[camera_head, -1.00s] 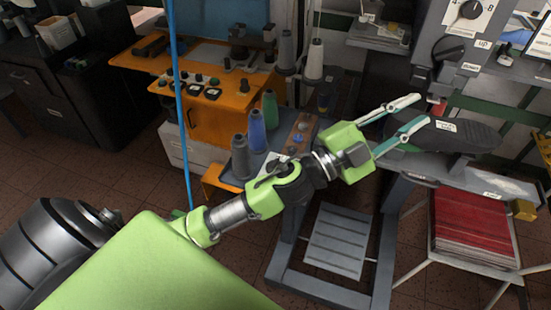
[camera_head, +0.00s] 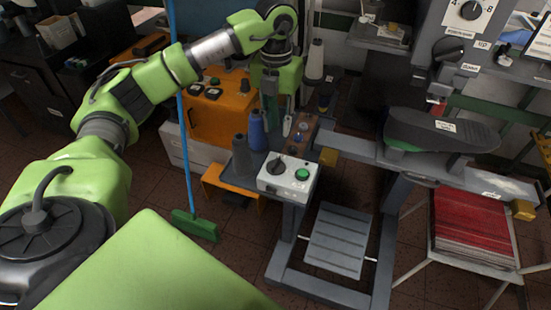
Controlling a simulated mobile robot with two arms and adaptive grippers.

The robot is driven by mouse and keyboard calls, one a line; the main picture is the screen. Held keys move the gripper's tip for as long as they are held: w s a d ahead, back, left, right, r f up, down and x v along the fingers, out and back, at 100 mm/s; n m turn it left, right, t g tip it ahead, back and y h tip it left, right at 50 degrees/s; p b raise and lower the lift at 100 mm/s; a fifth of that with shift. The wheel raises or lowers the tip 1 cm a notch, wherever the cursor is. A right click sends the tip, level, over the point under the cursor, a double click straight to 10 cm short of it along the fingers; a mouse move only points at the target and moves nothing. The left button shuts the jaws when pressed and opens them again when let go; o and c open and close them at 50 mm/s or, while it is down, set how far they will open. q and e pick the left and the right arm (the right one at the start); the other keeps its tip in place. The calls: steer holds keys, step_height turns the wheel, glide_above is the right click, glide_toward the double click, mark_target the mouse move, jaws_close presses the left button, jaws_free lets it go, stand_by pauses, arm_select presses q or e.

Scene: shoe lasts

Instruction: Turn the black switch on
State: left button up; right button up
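A black switch knob (camera_head: 277,167) sits on top of a small white control box (camera_head: 270,183), left of a round green button (camera_head: 302,174). The box stands at the near end of the grey machine's side table. My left gripper (camera_head: 279,128) points down just behind the box, among the thread spools. Its fingers look apart with nothing between them, though they partly blend with the spools. It does not touch the knob. My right gripper is not in view.
A blue spool (camera_head: 257,130) and a grey spool (camera_head: 240,155) stand close left of my fingers. A brown panel with buttons (camera_head: 304,127) is just right of them. A green broom (camera_head: 195,226) stands on the left.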

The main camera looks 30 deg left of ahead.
mark_target(276, 162)
arm_select(q)
step_height(276, 162, down, 12)
steer(key=p, duration=0.3)
steer(key=shift+a+f+p, duration=0.1)
steer(key=shift+a+p, duration=0.05)
steer(key=shift+p, duration=0.25)
steer(key=shift+f, duration=0.75)
jaws_close()
